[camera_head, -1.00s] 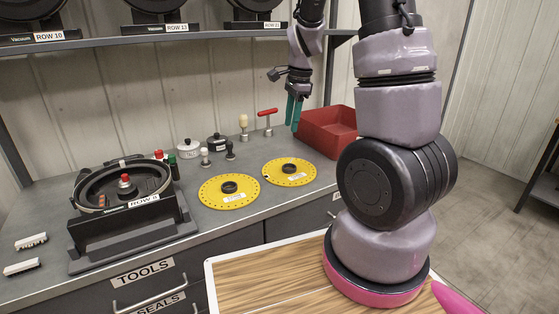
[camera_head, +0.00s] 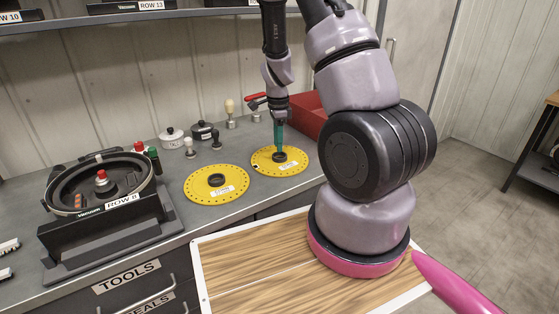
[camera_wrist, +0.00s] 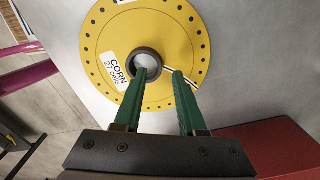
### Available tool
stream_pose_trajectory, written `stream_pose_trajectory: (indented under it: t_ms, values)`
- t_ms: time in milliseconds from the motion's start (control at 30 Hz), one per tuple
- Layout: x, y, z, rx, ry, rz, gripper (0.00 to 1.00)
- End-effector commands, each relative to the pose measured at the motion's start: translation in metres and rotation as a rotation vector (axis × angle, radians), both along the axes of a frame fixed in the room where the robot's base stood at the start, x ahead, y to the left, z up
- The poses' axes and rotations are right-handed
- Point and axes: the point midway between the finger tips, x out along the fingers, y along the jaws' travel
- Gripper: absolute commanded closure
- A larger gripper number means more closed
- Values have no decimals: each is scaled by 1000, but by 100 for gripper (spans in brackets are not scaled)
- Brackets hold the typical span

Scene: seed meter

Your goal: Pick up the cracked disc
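Two yellow seed discs with dark hubs lie flat on the grey bench: the left disc (camera_head: 201,186) and the right disc (camera_head: 264,161). My gripper (camera_head: 279,149) is at the right disc's hub, green fingers pointing down. In the wrist view, this disc (camera_wrist: 185,38) has a "CORN" label, and a thin dark-and-pale line runs from near the hub toward the rim, looking like a crack. My gripper (camera_wrist: 161,72) is open there. The left fingertip overlaps the hub and the right fingertip is just right of it, over the line. I cannot tell whether they touch.
A red bin (camera_head: 306,112) stands behind and right of the right disc. Small knobbed tools and lidded pots (camera_head: 203,131) stand behind the discs. The ROW 8 meter housing (camera_head: 105,207) is at left. A wood-topped tray (camera_head: 250,272) is in front.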

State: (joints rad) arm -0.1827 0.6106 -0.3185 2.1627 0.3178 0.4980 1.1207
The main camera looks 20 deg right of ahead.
Motion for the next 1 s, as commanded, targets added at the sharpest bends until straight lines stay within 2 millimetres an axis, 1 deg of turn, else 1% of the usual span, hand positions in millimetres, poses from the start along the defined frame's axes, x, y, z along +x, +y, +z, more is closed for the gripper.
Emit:
stream_pose_trajectory:
  t_ms: [33, 100, 200, 433, 467, 500, 533, 567, 1000]
  values:
    - [-1, 0, -9, 1, 4, -3, 60]
    - [-1, 0, -18, 0, 2, -1, 60]
    - [0, 0, -26, 0, 1, -1, 60]
    - [0, 0, -28, 1, -1, -1, 60]
    - [0, 0, -28, 0, -1, -1, 64]
    - [0, 0, -28, 0, -1, 0, 79]
    - [0, 0, -28, 0, -1, 0, 91]
    - [0, 0, -28, 0, -1, 0, 100]
    - [0, 0, -27, 0, -1, 0, 100]
